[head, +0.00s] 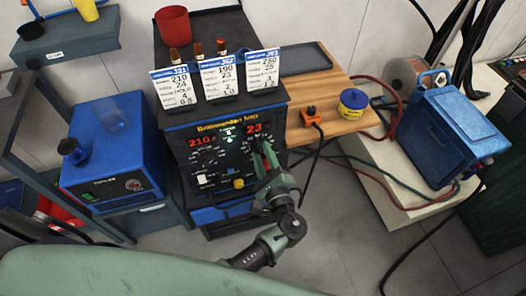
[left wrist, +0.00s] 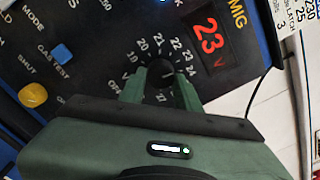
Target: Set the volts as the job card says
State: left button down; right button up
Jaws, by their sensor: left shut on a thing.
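The welder (head: 190,150) has a dark front panel; its red displays read 210 on the left and 23 on the right. In the left wrist view the display (left wrist: 209,45) reads 23 V. Beside it is the volts knob (left wrist: 161,72), ringed by printed numbers. My left gripper (head: 265,158) is at the panel's right side, its green fingers shut on the knob in the left wrist view (left wrist: 160,88). Job cards stand on top: left card (head: 171,87), middle card (head: 221,79) and right card (head: 262,70); their small print is hard to read. My right gripper is out of view.
A yellow knob (left wrist: 33,95) and blue button (left wrist: 62,55) are on the panel. A blue machine (head: 110,155) stands left. A wooden shelf (head: 335,88) at right holds an orange clamp (head: 310,114) and a blue-yellow tin (head: 354,102). Cables hang below it.

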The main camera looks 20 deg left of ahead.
pick_arm(q)
jog(key=shift+a+r+m+p, duration=0.1)
jog(key=shift+m+p, duration=0.25)
jog(key=shift+m, duration=0.5)
jog(key=shift+a+r+m+p, duration=0.1)
jog(key=shift+m+p, duration=0.25)
jog(key=shift+m, duration=0.5)
jog(key=shift+w, duration=0.1)
jog(key=c, duration=1.2)
grip_release()
jog(key=shift+o, duration=0.9)
jog(key=shift+f, duration=0.15)
jog(key=shift+d, duration=0.1)
jog(key=b+v, duration=0.1)
jog(key=v, duration=0.6)
jog(key=shift+s+d, duration=0.2)
jog(key=shift+s, duration=0.15)
